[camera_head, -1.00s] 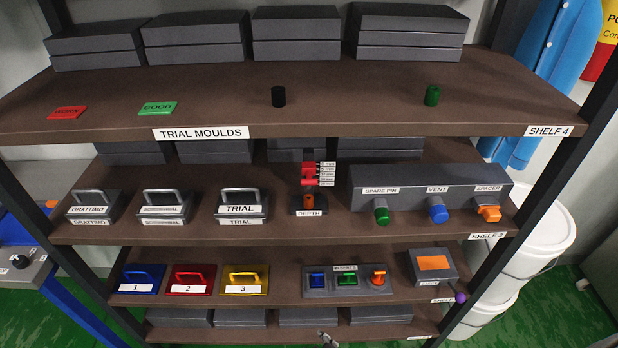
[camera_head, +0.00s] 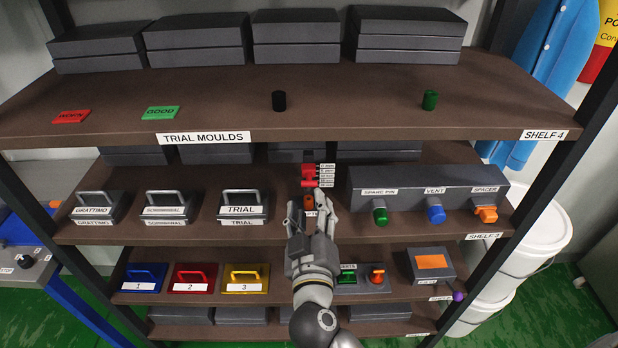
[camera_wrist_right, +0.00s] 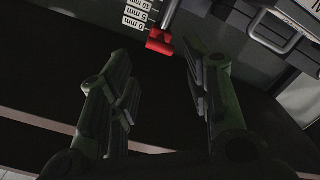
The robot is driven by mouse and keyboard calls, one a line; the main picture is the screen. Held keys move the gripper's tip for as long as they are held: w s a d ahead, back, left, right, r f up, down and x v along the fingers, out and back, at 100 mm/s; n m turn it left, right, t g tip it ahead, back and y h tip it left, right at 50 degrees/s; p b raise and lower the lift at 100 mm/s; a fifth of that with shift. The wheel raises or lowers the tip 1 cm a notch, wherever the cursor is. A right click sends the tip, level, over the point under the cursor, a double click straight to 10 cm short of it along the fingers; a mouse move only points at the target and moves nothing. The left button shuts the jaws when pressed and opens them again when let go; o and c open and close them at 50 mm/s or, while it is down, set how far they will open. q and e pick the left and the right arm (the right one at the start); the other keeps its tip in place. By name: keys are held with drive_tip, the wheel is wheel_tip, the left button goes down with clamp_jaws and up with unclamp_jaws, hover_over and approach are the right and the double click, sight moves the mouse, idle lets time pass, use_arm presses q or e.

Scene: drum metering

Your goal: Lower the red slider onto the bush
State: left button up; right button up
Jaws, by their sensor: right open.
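The red slider (camera_head: 310,176) is on the upright depth gauge on the middle shelf, beside a white millimetre scale (camera_head: 326,175). The orange bush (camera_head: 308,202) stands below it, with a gap between them, partly hidden by my gripper. My right gripper (camera_head: 309,204) reaches up in front of the gauge, open and empty. In the right wrist view, the slider (camera_wrist_right: 159,42) shows beyond the open fingers (camera_wrist_right: 165,85), near the scale (camera_wrist_right: 137,14); no contact shows. The bush cannot be made out there. My left gripper is not in view.
A grey block (camera_head: 430,178) with green, blue and orange knobs stands right of the gauge. The TRIAL mould (camera_head: 242,207) with its handle stands to the left. A lower tray (camera_head: 362,286) is partly behind my arm.

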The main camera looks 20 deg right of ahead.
sight(309, 179)
drive_tip(key=p+x, duration=0.2)
drive_tip(key=x, duration=0.6)
drive_tip(key=shift+w+d+p, duration=0.1)
drive_tip(key=shift+w+p, duration=0.15)
drive_tip(key=shift+p, duration=0.15)
drive_tip(key=shift+f, duration=0.1)
drive_tip(key=c, duration=0.6)
drive_tip(key=shift+c, duration=0.2)
